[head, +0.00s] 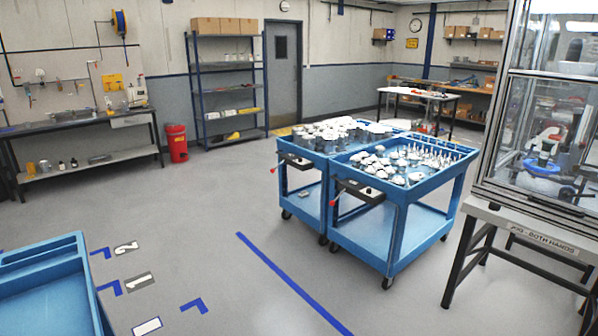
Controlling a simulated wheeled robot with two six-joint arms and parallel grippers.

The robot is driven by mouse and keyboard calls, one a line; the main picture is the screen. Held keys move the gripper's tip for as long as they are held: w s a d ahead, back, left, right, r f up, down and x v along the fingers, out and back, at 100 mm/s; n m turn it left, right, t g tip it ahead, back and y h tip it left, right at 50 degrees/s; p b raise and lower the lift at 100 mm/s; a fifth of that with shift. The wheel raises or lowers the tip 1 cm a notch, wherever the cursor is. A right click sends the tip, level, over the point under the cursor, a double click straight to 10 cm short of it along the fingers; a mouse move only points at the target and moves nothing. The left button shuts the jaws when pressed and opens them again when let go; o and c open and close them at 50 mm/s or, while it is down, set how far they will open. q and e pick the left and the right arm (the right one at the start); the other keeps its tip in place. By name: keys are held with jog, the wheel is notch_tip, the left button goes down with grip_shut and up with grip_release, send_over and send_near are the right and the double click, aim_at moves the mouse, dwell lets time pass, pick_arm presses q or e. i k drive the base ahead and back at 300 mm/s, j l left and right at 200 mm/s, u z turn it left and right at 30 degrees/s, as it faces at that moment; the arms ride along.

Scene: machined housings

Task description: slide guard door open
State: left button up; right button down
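A guarded machine enclosure with clear panels in a metal frame stands at the right edge, on a table with a sign that reads in part "BOTH HANDS". Its clear guard door (545,115) appears to face me, but I cannot tell whether it is open or shut. The enclosure is cut off at the top and right. Neither of my grippers shows in the head view.
Two blue carts (395,225) with machined parts stand left of the enclosure. An empty-looking blue cart (45,290) is at the lower left. Floor between them is clear, with blue tape (290,282). A red bin (177,143), shelves (228,90) and benches line the walls.

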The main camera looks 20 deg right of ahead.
aim_at(562, 207)
jog(key=l+z, duration=0.1)
jog(key=l, duration=0.7)
jog(key=l+z, duration=0.1)
jog(key=l, duration=0.75)
jog(key=i, duration=0.05)
